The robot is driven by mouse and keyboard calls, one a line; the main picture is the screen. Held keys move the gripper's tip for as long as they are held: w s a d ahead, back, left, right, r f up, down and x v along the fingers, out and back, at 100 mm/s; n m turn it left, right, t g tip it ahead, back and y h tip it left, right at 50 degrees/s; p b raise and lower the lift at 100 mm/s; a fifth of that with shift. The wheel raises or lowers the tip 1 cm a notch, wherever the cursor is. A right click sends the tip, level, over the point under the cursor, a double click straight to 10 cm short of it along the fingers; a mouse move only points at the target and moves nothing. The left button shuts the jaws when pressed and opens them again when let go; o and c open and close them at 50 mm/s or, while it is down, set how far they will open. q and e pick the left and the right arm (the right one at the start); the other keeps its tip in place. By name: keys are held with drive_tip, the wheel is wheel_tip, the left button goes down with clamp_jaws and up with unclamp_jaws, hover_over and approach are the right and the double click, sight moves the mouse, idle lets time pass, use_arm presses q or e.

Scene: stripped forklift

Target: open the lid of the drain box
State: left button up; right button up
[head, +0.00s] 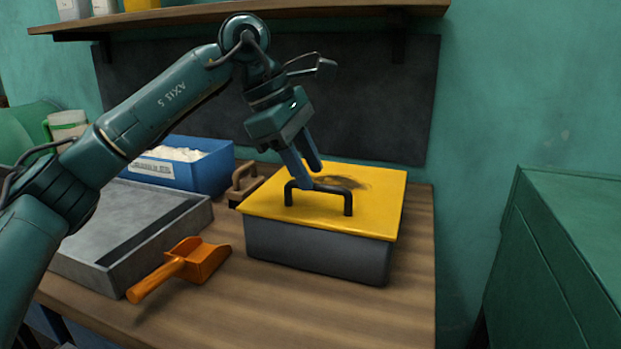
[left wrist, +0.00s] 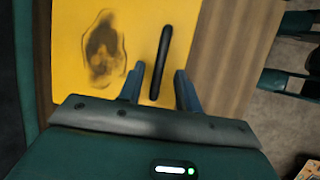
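The drain box (head: 315,254) is a grey box on the wooden bench, with a flat yellow lid (head: 378,205) lying shut on it. The lid has a black bar handle (head: 348,200) near its front edge and a dark smudge behind it. My left gripper (head: 312,178) is over the lid at the handle, pointing down. In the left wrist view its two fingers (left wrist: 160,72) are apart, with the handle (left wrist: 164,45) seen between them and a gap on each side. The exact height of the fingertips against the bar is hard to tell. My right gripper is not in view.
An orange scoop (head: 203,260) and a grey tray (head: 160,250) lie left of the box. A blue bin (head: 205,174) of white material and a wooden-handled tool (head: 245,182) stand behind. A green cabinet (head: 565,260) is at right. A shelf (head: 330,8) hangs above.

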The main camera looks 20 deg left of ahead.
use_arm(q)
drive_tip(key=shift+x, duration=0.8)
drive_tip(key=shift+c, duration=0.2)
clamp_jaws()
